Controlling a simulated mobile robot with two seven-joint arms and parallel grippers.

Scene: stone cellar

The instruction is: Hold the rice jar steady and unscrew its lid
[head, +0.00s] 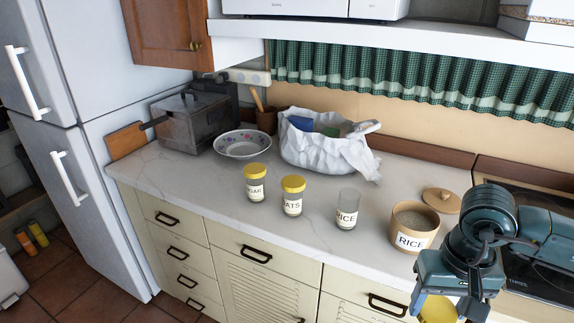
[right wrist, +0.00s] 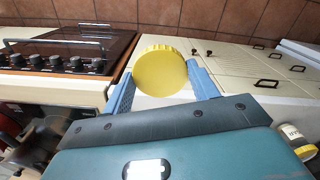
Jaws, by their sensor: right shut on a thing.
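The glass jar labelled RICE (head: 347,210) stands upright on the counter with no lid on it; it looks clear and empty. My right gripper (head: 440,309) is shut on a yellow lid (head: 436,311), in front of the counter and well apart from the jar. In the right wrist view the round yellow lid (right wrist: 160,72) sits between the blue fingers (right wrist: 160,84), with no jar attached that I can see. My left gripper is not in view.
Jars with yellow lids, sugar (head: 255,184) and oats (head: 292,196), stand left of the glass jar. A wooden RICE canister (head: 411,232) stands right of it, its wooden lid (head: 442,201) lying behind. A white bag (head: 325,147), bowl (head: 242,145) and pot (head: 193,123) are farther back.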

